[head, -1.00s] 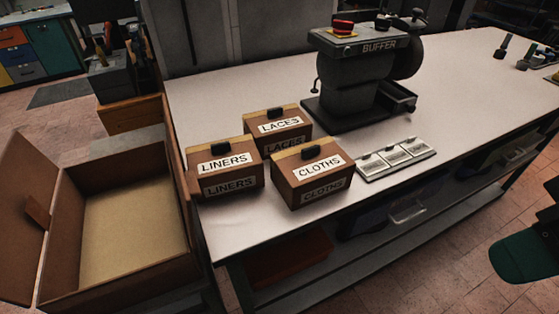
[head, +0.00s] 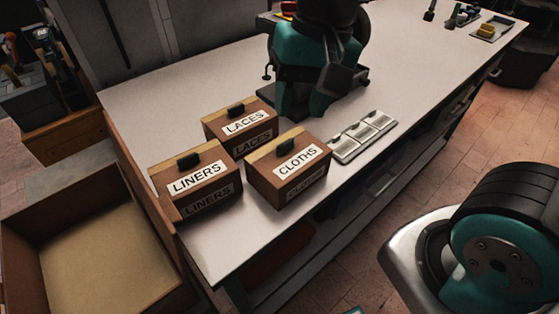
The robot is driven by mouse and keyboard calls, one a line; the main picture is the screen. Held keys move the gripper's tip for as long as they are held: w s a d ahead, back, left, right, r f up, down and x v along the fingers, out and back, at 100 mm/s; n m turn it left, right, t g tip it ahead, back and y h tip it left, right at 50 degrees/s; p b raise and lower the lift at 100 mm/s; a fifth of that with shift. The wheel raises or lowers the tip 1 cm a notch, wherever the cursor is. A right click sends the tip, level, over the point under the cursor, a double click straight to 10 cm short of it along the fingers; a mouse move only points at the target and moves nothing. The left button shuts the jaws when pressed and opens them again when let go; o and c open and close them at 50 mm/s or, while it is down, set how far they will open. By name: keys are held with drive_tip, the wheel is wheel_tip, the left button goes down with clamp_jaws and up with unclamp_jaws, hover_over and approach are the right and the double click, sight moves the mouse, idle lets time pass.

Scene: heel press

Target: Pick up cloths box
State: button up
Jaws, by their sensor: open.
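The cloths box (head: 261,181) is a brown box with a tan lid strip, a black knob on top and a white CLOTHS label on its front. It stands upright on the white workbench (head: 222,250), near the front edge. My gripper (head: 302,108) is teal and dark, and hangs over the bench behind and slightly right of the cloths box. It is open, with nothing seen between its fingers, and apart from the box.
The liners box (head: 205,185) stands left of the cloths box and the laces box (head: 240,125) behind it, both close. A silver three-part tray (head: 362,137) lies to the right. An open carton (head: 110,245) is at left. My arm mostly hides the buffer.

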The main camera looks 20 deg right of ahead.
drive_tip(key=w+d+m+h, duration=0.2)
drive_tip(key=w+m, duration=0.7)
drive_tip(key=m, duration=0.2)
drive_tip(key=m+p, duration=0.1)
drive_tip(key=p, duration=0.3)
hover_over(285, 142)
drive_tip(key=f, duration=1.2)
drive_tip(key=shift+s+f, duration=0.15)
drive_tip(key=shift+s, duration=0.1)
drive_tip(key=shift+w+f+p, duration=0.2)
drive_tip(key=shift+f+p, duration=0.65)
drive_tip(key=shift+f, duration=1.75)
clamp_jaws()
